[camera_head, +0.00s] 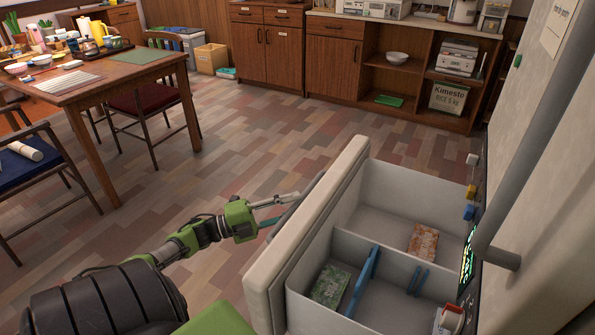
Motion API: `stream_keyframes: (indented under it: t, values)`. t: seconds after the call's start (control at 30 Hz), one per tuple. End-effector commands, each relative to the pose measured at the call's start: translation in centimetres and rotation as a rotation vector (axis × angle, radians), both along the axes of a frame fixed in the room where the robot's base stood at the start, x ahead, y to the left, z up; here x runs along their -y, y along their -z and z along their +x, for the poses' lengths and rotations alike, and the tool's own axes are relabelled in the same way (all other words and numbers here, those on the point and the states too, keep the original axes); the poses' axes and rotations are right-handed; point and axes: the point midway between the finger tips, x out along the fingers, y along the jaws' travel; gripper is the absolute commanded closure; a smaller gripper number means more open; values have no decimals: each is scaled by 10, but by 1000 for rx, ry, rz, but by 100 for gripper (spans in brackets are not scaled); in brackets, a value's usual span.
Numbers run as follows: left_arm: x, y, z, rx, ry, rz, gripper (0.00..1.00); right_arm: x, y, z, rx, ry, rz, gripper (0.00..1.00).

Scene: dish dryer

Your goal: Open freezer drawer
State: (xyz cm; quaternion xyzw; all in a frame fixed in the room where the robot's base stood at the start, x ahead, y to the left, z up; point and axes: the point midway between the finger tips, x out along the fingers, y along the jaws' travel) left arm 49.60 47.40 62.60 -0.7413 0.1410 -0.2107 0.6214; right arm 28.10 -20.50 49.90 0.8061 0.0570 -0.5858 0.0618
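The freezer drawer (340,195) stands pulled out from the freezer on the right, its inside showing from above. Its pale front panel (268,278) faces left. My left gripper (283,208) is at the outer side of this panel, near its far half, with a grey bar-like part beside the fingers. The panel's outer face is mostly turned away, so I cannot tell whether the fingers touch the handle or how far apart they are. My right gripper is not in view.
A long grey door handle (540,110) rises above the drawer. A table (120,75) and chairs stand at left, cabinets (335,60) at back. The middle floor is clear.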

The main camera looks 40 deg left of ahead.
Motion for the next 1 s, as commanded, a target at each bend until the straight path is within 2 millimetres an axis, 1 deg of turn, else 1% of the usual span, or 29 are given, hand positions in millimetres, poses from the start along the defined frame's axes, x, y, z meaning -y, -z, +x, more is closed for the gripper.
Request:
stream_keyframes:
  t: [0.1,0.3,0.4,0.5,0.67,1.0]
  values:
    - [-13,5,-23,-5,-3,0,71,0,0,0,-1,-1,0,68]
    - [-33,11,-60,-4,-2,1,71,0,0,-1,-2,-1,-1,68]
    - [-40,12,-73,-4,-2,0,71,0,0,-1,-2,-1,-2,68]
    - [-45,13,-83,-1,-2,0,71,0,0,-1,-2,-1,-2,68]
    - [-48,14,-89,-1,-1,0,71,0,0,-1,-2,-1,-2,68]
    - [-48,14,-89,-1,-1,0,71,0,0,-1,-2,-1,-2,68]
